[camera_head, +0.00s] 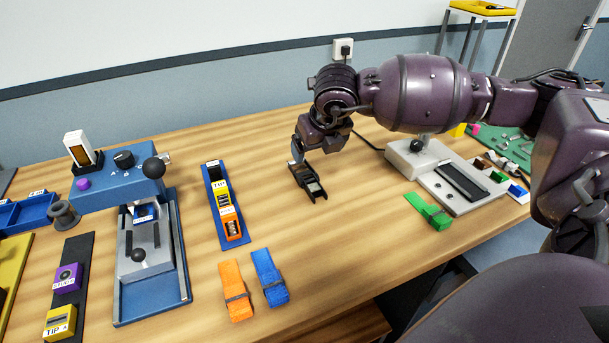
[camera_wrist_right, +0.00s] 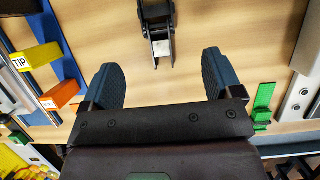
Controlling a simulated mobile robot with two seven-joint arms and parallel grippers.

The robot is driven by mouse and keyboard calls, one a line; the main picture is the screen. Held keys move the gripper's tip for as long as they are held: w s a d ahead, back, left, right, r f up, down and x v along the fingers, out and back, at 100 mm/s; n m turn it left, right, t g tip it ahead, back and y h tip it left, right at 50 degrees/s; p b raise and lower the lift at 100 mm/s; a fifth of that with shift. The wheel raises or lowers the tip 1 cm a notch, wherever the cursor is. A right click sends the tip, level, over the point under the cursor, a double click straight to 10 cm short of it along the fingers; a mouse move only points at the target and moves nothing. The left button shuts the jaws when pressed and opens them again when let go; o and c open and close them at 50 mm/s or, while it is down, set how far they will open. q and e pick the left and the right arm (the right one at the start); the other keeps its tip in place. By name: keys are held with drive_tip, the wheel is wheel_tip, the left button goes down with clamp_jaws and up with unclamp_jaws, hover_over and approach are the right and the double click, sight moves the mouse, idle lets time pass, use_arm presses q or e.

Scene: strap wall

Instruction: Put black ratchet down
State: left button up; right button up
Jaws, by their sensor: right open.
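The black ratchet (camera_head: 308,182), with a metal part, lies on the wooden table (camera_head: 370,240), just right of the blue rail. My right gripper (camera_head: 318,145) is directly by it, pointing down. In the right wrist view my right gripper's fingers (camera_wrist_right: 160,64) are spread wide with nothing between them. There the ratchet (camera_wrist_right: 157,30) lies on the table beyond the fingertips, apart from both fingers. My left gripper is not in view.
A blue rail (camera_head: 222,185) with yellow and orange blocks lies left of the ratchet. Orange (camera_head: 234,285) and blue (camera_head: 268,275) rolled straps lie in front, a green strap (camera_head: 428,212) at right. A grey device (camera_head: 470,180) stands at right. Bare wood surrounds the ratchet.

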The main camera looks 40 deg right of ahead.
drive_tip(key=b, duration=0.1)
hover_over(307, 174)
drive_tip(key=s, duration=0.2)
wheel_tip(307, 174, down, 5)
drive_tip(key=shift+a, duration=0.1)
drive_tip(key=shift+w+f, duration=0.2)
drive_tip(key=shift+f, duration=0.4)
drive_tip(key=b+x, duration=0.1)
drive_tip(key=x, duration=0.3)
drive_tip(key=shift+f+b, duration=0.15)
drive_tip(key=shift+b, duration=0.15)
drive_tip(key=c, duration=1.2)
